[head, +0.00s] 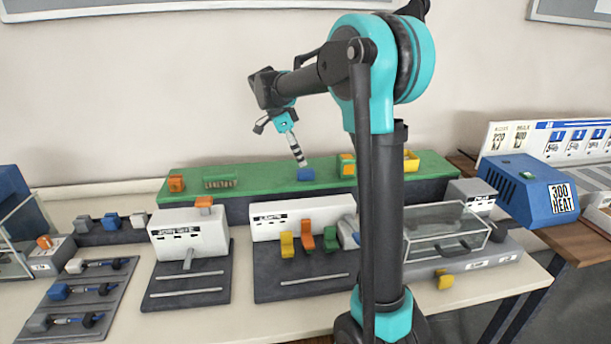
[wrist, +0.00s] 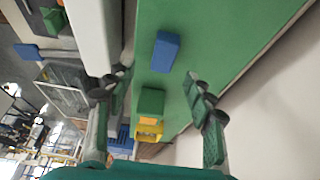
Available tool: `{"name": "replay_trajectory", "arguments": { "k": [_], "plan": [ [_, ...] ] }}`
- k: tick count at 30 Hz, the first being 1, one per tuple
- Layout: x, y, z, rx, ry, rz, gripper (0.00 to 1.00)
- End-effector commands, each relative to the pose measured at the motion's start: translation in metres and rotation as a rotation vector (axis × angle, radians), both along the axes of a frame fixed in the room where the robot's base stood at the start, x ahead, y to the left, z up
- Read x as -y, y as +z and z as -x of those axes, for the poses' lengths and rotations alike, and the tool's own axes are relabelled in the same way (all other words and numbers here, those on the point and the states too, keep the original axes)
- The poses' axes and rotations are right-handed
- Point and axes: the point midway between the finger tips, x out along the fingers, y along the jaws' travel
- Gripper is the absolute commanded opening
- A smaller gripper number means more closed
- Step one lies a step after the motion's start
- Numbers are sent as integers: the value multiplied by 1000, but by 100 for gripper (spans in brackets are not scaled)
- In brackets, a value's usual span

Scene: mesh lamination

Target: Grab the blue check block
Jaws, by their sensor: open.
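A blue block (head: 306,174) sits on the long green shelf (head: 260,173). In the wrist view the blue block (wrist: 165,52) lies on the green surface (wrist: 205,45), a little beyond the fingertips and roughly in line with the gap between them. My gripper (head: 299,161) points down at a tilt just above the blue block in the head view; whether it touches cannot be told. In the wrist view my gripper (wrist: 158,80) is open, fingers wide apart, with nothing held.
In the wrist view a green block (wrist: 151,102) and a yellow block (wrist: 149,130) lie nearer the gripper base. Orange blocks (head: 176,183) (head: 346,165) and a yellow one (head: 411,160) stand along the shelf. White machines (head: 188,234) and a clear box (head: 447,232) stand in front.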

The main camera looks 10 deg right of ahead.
Motion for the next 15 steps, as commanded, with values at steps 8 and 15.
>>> {"name": "replay_trajectory", "arguments": {
  "k": [8,15],
  "plan": [
    [8,-20,-3,0,-1,0,53],
    [19,-50,-6,1,0,0,53]
  ]
}}
